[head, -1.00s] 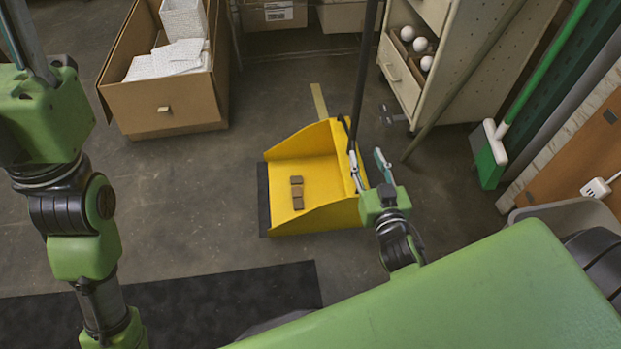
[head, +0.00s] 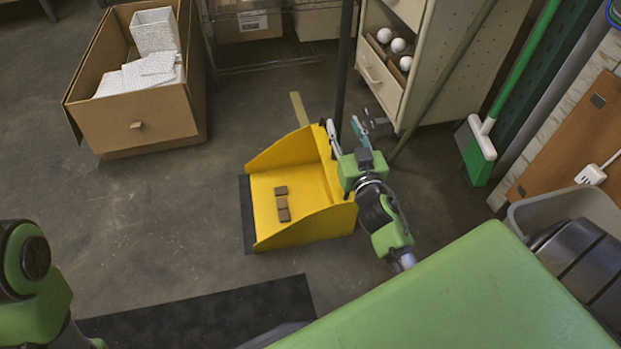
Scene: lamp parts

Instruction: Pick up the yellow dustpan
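The yellow dustpan (head: 298,212) stands on the floor in the middle of the head view, its open front facing left. Several small brown blocks (head: 282,203) lie in it. Its long dark handle (head: 345,72) rises upright from the back. My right gripper (head: 347,132) is at the dustpan's back right edge, by the lower part of the handle. Its two fingers are apart, one on each side of the handle as seen from here. I cannot tell whether they touch it. My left gripper is out of view; only part of my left arm shows at lower left.
A cardboard box (head: 138,122) with white items stands at upper left. A cabinet (head: 380,85) with white balls in its drawer is behind my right gripper. A green-and-white broom (head: 480,150) leans at right, near a grey bin (head: 560,205). Floor left of the dustpan is clear.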

